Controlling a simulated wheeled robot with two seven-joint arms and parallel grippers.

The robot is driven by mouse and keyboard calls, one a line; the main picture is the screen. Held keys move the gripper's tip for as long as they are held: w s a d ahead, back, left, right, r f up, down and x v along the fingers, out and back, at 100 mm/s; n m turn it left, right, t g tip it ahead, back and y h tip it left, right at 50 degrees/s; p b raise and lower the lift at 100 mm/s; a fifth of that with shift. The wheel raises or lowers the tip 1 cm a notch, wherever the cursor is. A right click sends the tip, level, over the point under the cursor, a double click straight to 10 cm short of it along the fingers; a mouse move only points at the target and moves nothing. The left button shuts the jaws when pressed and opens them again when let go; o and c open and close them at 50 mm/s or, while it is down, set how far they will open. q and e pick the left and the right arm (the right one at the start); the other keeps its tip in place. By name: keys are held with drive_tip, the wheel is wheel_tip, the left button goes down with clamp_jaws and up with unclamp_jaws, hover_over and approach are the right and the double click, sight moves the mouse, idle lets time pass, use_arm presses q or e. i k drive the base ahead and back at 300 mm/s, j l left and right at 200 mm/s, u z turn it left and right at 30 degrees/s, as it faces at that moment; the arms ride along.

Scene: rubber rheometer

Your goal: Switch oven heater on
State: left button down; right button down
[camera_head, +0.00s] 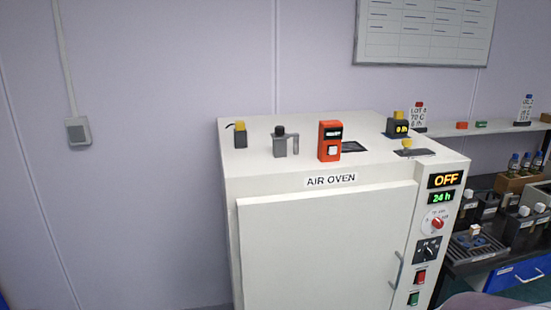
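The white air oven (320,240) stands in the middle of the head view with its door shut. Its control strip runs down the right of the front. The upper display (445,180) reads OFF in yellow, and the lower display (441,198) reads 24 h in green. Below are a dial with a red knob (436,223), a black rotary knob (429,250), a red switch (420,277) and a green switch (414,299). The labels by the switches are too small to read. Neither of my grippers shows.
On the oven top stand a red device (330,141), a grey clamp-like piece (280,142) and several small yellow-topped items. A dark bench (470,265) with bottles and instruments is at the right. A wall switch (78,131) is at the left.

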sight(421, 278)
drive_tip(key=i+j+z, duration=0.1)
drive_tip(key=j, duration=0.25)
drive_tip(key=i+j, duration=0.25)
drive_tip(key=j, duration=0.15)
drive_tip(key=i+j+z, duration=0.15)
drive_tip(key=j, duration=0.25)
drive_tip(key=z, duration=1.45)
drive_tip(key=i+l+u, duration=0.1)
drive_tip(key=i+l, duration=0.45)
drive_tip(key=i+l+u, duration=0.1)
drive_tip(key=i+l, duration=0.4)
drive_tip(key=l, duration=0.25)
drive_tip(key=i+j, duration=0.15)
drive_tip(key=j, duration=0.15)
drive_tip(key=i+j, duration=0.1)
drive_tip(key=j, duration=0.2)
